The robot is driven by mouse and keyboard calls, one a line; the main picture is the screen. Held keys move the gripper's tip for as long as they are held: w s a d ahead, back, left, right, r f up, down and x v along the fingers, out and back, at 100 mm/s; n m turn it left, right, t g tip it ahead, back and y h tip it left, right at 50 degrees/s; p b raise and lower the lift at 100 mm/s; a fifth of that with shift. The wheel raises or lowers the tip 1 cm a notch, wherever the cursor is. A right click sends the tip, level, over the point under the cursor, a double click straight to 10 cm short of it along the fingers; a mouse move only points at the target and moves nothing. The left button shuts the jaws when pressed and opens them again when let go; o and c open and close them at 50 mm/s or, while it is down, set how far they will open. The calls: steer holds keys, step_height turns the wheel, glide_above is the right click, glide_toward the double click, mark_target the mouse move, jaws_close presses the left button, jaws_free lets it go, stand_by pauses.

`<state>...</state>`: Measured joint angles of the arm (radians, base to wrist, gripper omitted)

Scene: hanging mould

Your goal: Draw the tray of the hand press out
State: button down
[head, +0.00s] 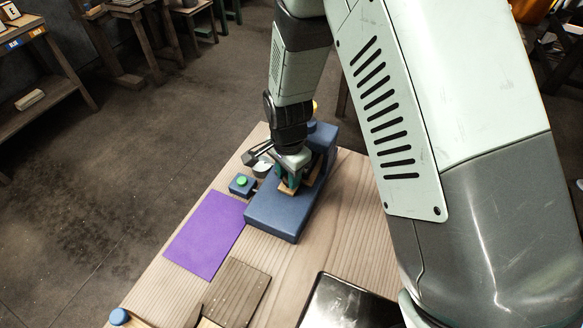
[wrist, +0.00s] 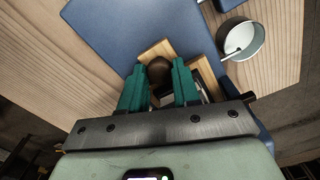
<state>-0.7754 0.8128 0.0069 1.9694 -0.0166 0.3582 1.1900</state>
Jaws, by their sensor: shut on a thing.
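The hand press is a blue block with a flat base (head: 275,217) on the wooden table; its base also fills the top of the wrist view (wrist: 130,28). The tray (head: 315,188) is light wood and sits at the press; its edge and a dark brown round knob (wrist: 159,70) show in the wrist view (wrist: 155,50). My gripper (head: 291,181) points down over the press. In the wrist view its teal fingers (wrist: 158,76) stand on either side of the knob, shut on it. Most of the tray is hidden by my fingers and wrist.
Left of the press are a blue box with a green button (head: 242,182) and a small metal cup (wrist: 243,40). Bare table shows between the press and the dark tray.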

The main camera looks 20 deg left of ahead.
steer(key=s, duration=1.1)
steer(key=shift+s, duration=0.15)
steer(key=c, duration=0.8)
jaws_free()
step_height(320, 180, up, 11)
steer(key=shift+f, duration=0.1)
